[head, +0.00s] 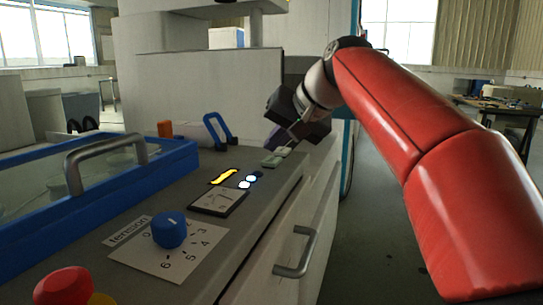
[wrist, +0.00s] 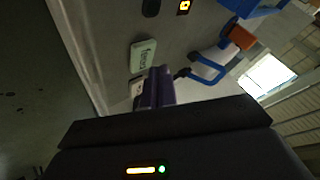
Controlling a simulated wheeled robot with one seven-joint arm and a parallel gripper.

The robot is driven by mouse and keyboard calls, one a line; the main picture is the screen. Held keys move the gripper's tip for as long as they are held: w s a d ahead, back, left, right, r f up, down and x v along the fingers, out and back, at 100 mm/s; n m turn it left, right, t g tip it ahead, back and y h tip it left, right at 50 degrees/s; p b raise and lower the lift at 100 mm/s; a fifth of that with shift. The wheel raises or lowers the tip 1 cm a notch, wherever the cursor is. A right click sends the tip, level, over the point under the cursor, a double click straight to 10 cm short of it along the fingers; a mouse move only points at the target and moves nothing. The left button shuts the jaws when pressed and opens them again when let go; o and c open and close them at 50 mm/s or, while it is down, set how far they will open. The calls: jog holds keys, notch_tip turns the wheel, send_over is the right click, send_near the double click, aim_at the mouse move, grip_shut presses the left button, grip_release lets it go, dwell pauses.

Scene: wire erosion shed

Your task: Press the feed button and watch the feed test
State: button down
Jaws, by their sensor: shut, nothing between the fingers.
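A pale green block (head: 271,162) sits near the right edge of the grey console top. It also shows in the wrist view (wrist: 143,56), with dark lettering too blurred to read surely. A smaller whitish piece (head: 284,151) lies just beyond it, also seen in the wrist view (wrist: 137,87). I cannot tell which of the two is the feed button. My gripper (head: 293,138) is shut and empty, its fingertips (wrist: 160,74) close beside both pieces. I cannot tell whether they touch. The fingers partly hide the whitish piece.
A blue knob (head: 169,230) on a tension dial and a red button (head: 63,287) are in front. A blue handle (head: 217,131) stands behind left. A drawer handle (head: 296,252) juts from the console side.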

aim_at(276, 161)
notch_tip(276, 161, up, 5)
jog(key=p, duration=0.4)
dwell(0.7)
jog(key=s+d+f+h, duration=0.2)
jog(key=s+d+f, duration=0.3)
jog(key=s+f, duration=0.3)
jog(key=s+d+f+h, duration=0.2)
jog(key=s+d+f, duration=0.3)
jog(key=s+f, duration=0.4)
jog(key=s+d+f+h, duration=0.2)
jog(key=s+d+f, duration=0.2)
jog(key=s+f, duration=0.4)
notch_tip(276, 161, down, 5)
jog(key=shift+s+d+r+g+h, duration=0.1)
jog(key=shift+s+d+g+h, duration=0.2)
jog(key=shift+s+d+g, duration=0.1)
dwell(2.6)
